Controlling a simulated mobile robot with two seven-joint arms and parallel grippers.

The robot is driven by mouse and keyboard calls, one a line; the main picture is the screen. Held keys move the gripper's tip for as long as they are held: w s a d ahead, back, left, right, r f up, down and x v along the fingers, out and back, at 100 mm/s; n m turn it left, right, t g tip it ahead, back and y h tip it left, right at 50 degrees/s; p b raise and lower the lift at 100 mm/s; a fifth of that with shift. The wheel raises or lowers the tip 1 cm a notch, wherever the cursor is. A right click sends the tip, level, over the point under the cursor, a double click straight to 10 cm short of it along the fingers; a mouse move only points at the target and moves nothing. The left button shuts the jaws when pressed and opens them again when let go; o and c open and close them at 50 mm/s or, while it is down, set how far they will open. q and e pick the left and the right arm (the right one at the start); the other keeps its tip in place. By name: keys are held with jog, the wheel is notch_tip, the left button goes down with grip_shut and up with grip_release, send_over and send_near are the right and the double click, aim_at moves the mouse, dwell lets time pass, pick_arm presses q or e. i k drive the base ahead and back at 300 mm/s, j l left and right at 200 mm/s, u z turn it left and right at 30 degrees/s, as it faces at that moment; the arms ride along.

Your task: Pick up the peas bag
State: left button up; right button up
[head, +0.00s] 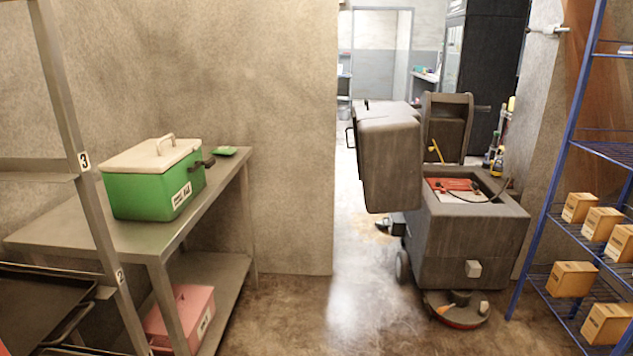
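A small flat green packet (225,151) lies at the far right corner of the metal table (100,240), beside a green cooler box. It looks like the peas bag, but it is too small to read any label. Neither of my grippers shows in the head view.
The green cooler (140,195) with a white lid stands on the table; a pink box (182,320) is on its lower shelf. A floor-cleaning machine (470,240) stands in the doorway. A blue rack (562,150) with several cartons is at right. The middle floor (300,315) is clear.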

aim_at(224, 150)
jog(key=i+l+u, duration=0.1)
jog(key=i, duration=1.3)
jog(key=i+l+u, duration=0.1)
jog(key=i+u, duration=0.35)
jog(key=i+l+u, duration=0.25)
jog(key=u, duration=0.2)
jog(key=i+l+u, duration=0.75)
jog(key=l+u, duration=0.15)
jog(key=i+l+u, duration=0.15)
jog(key=l+u, duration=0.3)
jog(key=l, duration=0.1)
